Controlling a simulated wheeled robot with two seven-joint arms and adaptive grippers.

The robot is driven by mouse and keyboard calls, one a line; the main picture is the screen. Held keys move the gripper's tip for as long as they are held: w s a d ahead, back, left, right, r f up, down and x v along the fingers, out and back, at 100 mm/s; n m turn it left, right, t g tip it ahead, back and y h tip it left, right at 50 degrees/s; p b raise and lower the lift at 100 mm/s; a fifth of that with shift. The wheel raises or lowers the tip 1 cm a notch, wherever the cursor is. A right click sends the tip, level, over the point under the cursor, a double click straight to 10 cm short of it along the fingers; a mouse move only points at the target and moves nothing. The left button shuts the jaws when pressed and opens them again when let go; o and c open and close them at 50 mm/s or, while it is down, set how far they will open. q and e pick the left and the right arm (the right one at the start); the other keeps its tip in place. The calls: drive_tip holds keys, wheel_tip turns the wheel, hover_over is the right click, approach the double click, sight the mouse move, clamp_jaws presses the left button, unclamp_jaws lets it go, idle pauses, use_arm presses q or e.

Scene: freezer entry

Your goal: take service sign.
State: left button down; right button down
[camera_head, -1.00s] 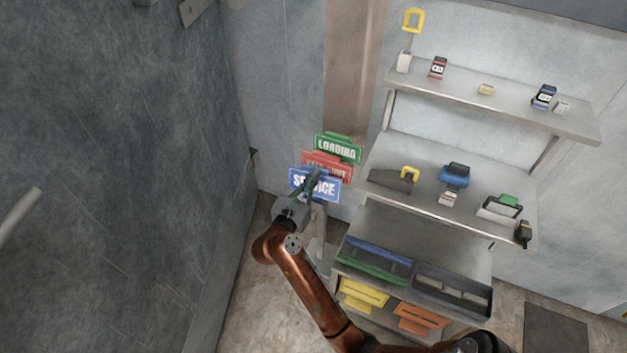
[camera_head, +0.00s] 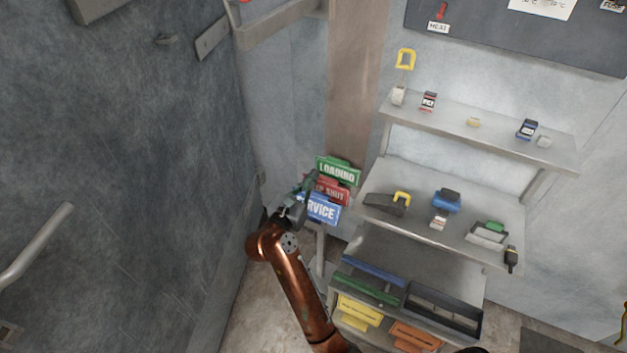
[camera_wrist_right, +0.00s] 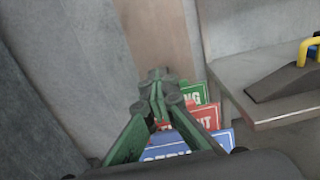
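The blue service sign (camera_head: 324,209) is the lowest and front-most of three signs on a stand by the shelf unit. Its left end is hidden by my right gripper (camera_head: 304,184), which is at the left of the signs. In the right wrist view the service sign (camera_wrist_right: 190,146) shows behind and below the fingers, partly covered. There my right gripper (camera_wrist_right: 160,92) has its fingertips drawn together, with nothing visible between them. My left gripper is not in view.
A red sign (camera_head: 336,190) and a green loading sign (camera_head: 340,170) sit just above and behind the service sign. The shelf unit (camera_head: 470,120) with small devices stands to the right. A grey wall panel with a handle (camera_head: 30,255) fills the left.

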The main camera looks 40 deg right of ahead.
drive_tip(key=c, duration=2.7)
unclamp_jaws()
drive_tip(key=o, duration=2.1)
drive_tip(key=shift+o, duration=0.2)
